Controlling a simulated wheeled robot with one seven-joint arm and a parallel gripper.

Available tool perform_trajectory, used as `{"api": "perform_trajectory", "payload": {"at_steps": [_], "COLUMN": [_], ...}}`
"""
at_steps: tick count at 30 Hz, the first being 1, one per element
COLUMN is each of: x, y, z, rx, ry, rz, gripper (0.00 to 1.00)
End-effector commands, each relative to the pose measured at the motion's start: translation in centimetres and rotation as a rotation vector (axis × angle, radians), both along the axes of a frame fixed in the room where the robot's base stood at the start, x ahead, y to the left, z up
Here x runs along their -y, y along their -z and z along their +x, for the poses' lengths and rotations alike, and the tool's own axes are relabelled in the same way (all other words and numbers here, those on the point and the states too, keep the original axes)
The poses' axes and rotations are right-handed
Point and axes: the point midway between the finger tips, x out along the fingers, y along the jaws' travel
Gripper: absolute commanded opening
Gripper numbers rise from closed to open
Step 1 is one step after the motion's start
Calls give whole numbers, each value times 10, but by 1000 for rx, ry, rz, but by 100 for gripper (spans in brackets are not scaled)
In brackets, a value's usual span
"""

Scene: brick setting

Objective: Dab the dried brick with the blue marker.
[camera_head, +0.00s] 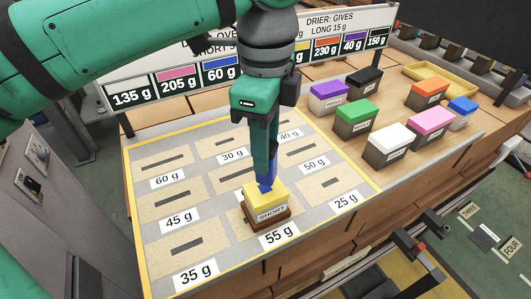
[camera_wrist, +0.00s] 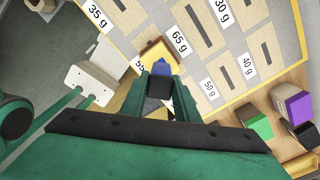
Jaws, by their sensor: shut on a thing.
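A brick (camera_head: 258,193) with a yellow top, a brown base and a white label reading SHORT sits on the tray cell marked 55 g. It also shows in the wrist view (camera_wrist: 153,49), partly hidden behind the marker and my fingers. My gripper (camera_head: 265,162) points down over the brick and is shut on the blue marker (camera_head: 268,184). In the wrist view the marker (camera_wrist: 161,68) sticks out past the fingertips (camera_wrist: 161,80). Its lower end is at the brick's top; I cannot tell whether they touch.
The grey tray (camera_head: 222,262) has a yellow edge and several other slotted, weight-labelled cells, which look empty. Several coloured-top blocks, such as the green one (camera_head: 357,109), stand at the right, near a yellow bin (camera_head: 447,90). Sign boards (camera_head: 345,25) stand behind the tray.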

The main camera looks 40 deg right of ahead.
Motion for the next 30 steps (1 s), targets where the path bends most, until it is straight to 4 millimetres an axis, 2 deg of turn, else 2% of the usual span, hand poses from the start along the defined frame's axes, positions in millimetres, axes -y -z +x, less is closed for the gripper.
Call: {"api": "perform_trajectory", "payload": {"at_steps": [18, 30], "x": [0, 0], "y": [-42, -47], "z": [0, 0], "rx": [3, 1], "ry": [0, 1], "rz": [-1, -1], "gripper": [14, 14]}}
